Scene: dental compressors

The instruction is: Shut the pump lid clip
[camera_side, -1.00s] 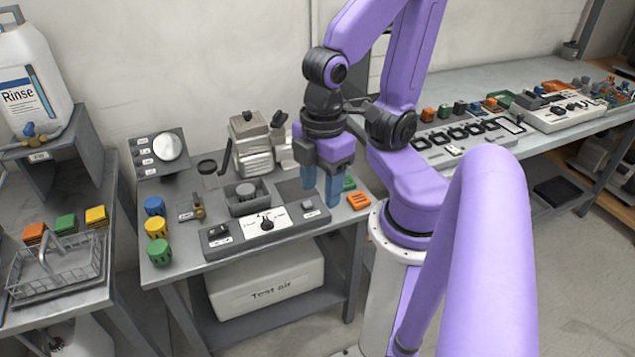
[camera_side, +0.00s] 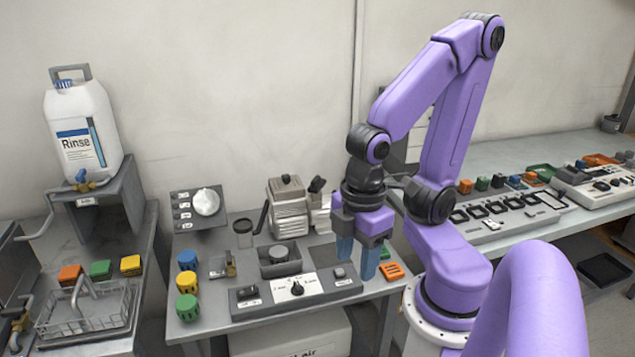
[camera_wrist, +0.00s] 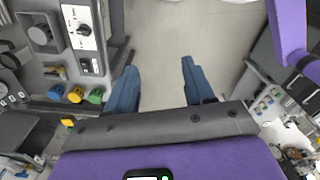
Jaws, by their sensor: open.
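The grey ribbed pump (camera_side: 291,212) stands at the back of the middle bench in the side view. A dark lever (camera_side: 262,217) stands upright at its left, and a small dark knob sits on its top. I cannot tell for certain which part is the lid clip, nor whether it is shut. My gripper (camera_side: 357,266) points down, right of and nearer than the pump. Its blue fingers are apart and hold nothing. In the wrist view my gripper (camera_wrist: 158,68) is open over floor, past the bench edge; the pump is not clearly seen there.
A control panel (camera_side: 297,289) with a dial lies along the bench front, and a grey socket box (camera_side: 280,262) sits behind it. Blue, yellow and green caps (camera_side: 187,283) stand at left. An orange block (camera_side: 391,271) lies near my fingers. A second bench (camera_side: 520,235) is at right.

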